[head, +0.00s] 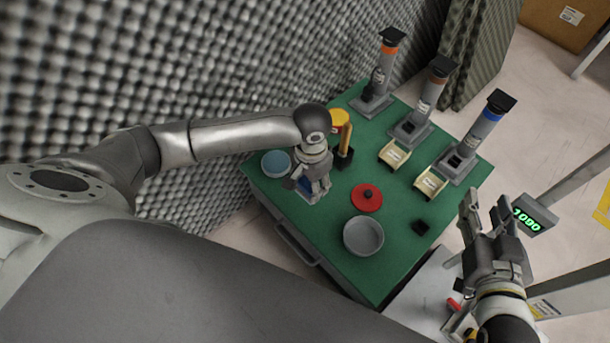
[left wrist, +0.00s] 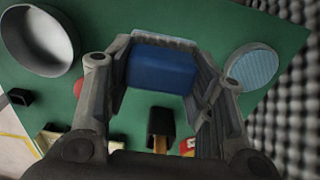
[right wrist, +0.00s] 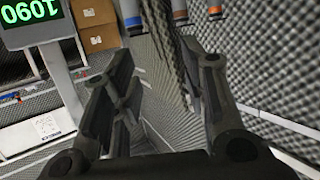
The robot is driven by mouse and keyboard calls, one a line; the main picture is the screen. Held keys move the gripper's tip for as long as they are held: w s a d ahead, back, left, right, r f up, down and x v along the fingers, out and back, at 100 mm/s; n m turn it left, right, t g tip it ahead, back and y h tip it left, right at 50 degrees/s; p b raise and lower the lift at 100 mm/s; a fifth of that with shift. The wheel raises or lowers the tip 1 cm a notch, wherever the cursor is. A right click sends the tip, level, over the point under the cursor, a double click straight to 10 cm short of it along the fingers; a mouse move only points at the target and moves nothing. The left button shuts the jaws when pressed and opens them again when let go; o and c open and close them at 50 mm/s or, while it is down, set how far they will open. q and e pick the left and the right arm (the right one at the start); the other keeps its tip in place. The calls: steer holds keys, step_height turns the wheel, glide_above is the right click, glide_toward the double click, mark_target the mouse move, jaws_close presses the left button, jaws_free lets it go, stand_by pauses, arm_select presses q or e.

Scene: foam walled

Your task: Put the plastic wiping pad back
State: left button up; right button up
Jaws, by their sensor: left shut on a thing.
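The wiping pad, a blue block (left wrist: 162,70) with a pale edge, sits between the fingers of my left gripper (head: 309,192) in the left wrist view. My left gripper is shut on it, low over the green table top. I cannot tell whether the pad touches the table. A round light-blue dish (head: 276,163) stands just left of my left gripper. My right gripper (head: 480,208) is open and empty beyond the table's right edge.
A display (head: 534,215) stands right. Foam wall (head: 230,60) borders the left.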

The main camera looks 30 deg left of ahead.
mark_target(305, 180)
arm_select(q)
steer(key=f, duration=0.1)
steer(key=w+a+f+b, duration=0.2)
steer(key=f, duration=0.1)
steer(key=shift+w+a, duration=0.15)
steer(key=shift+w+a+f, duration=0.15)
steer(key=shift+a+f, duration=0.05)
steer(key=shift+f, duration=0.05)
step_height(305, 180, down, 3)
steer(key=shift+f+b, duration=0.1)
steer(key=shift+b, duration=0.8)
arm_select(e)
steer(key=s+r+t+y, duration=0.1)
steer(key=r+t, duration=0.4)
steer(key=r, duration=0.3)
steer(key=s+a+r+t+y, duration=0.1)
steer(key=s+r+t+y, duration=0.1)
steer(key=r+t, duration=0.3)
step_height(305, 180, up, 4)
steer(key=shift+a+f+t+y, duration=0.15)
steer(key=shift+a+t+y, duration=0.15)
steer(key=shift+t, duration=0.1)
arm_select(q)
steer(key=o, duration=1.1)
arm_select(e)
steer(key=shift+f, duration=0.15)
